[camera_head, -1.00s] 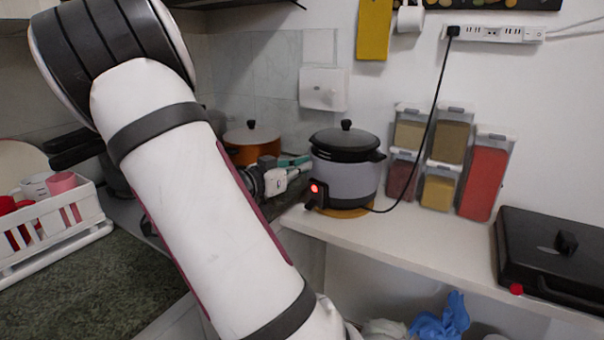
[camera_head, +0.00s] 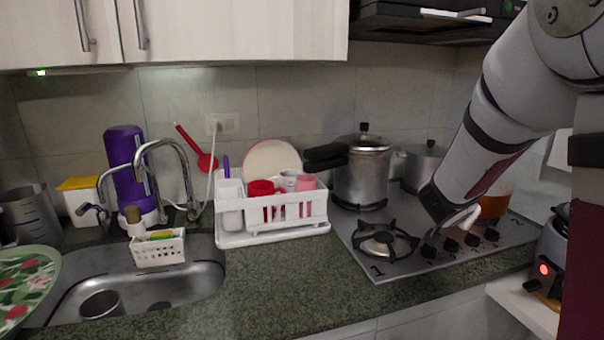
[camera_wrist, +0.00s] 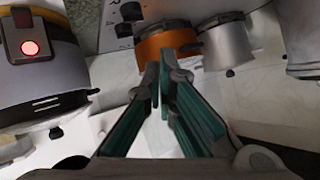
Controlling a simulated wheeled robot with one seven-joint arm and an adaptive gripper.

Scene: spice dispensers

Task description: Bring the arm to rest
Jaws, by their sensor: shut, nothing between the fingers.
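My arm (camera_head: 490,130) is bent on the right side of the head view, its lower part reaching down over the stove. Beyond the fingertips in that view is an orange pot (camera_wrist: 172,42). A cooker with a lit red light (camera_wrist: 38,70) is on the left there. The spice dispensers are in neither current view.
The stove (camera_head: 400,262) carries a pressure cooker (camera_head: 362,180) and a silver pot (camera_head: 420,162). A white dish rack (camera_head: 275,235) stands left of it, then the sink (camera_head: 150,300). The counter (camera_head: 290,290) in front of the rack is clear. The cooker (camera_head: 550,255) is at far right.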

